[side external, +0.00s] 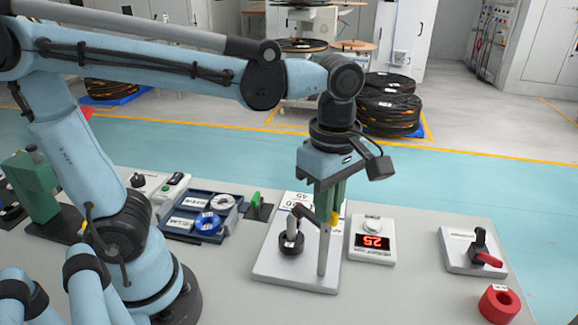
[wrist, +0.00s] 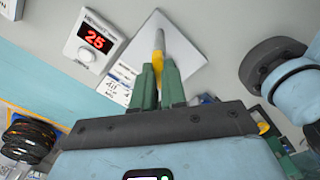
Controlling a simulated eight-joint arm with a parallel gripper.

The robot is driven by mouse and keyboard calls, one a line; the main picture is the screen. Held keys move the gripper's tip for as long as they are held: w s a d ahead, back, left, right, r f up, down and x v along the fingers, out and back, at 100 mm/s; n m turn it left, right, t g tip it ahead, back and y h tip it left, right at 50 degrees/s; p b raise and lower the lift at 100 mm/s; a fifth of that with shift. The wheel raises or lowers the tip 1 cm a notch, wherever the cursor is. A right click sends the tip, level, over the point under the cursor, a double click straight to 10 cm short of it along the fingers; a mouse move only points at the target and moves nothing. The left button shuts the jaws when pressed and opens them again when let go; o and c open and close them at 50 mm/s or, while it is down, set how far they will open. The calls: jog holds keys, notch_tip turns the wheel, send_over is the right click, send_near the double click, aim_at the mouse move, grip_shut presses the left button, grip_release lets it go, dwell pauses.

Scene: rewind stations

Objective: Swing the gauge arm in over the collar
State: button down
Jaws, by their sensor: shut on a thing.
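The gauge station's pale base plate (side external: 275,270) is on the table and carries a grey upright post (side external: 323,250). The black collar (side external: 291,243) sits on the plate left of the post. The dark gauge arm (side external: 303,213) reaches left from near the post top, with its end above the collar in the side view; exact alignment is unclear. My gripper (side external: 334,215) points down at the post, its green fingers shut on a yellow grip (side external: 335,218). In the wrist view, the yellow grip (wrist: 158,58) shows between the fingertips (wrist: 160,75). The collar is hidden there.
A box with a red "25" display (side external: 373,243) stands close right of the plate. A blue tray with spools (side external: 200,216) and a green clip (side external: 256,200) are left. Table between display and switch is clear.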

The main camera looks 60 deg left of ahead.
jog(key=c, duration=1.2)
grip_release()
notch_tip(320, 180, up, 12)
jog(key=shift+r, duration=0.1)
notch_tip(320, 180, down, 12)
jog(key=shift+f, duration=0.1)
dwell(0.5)
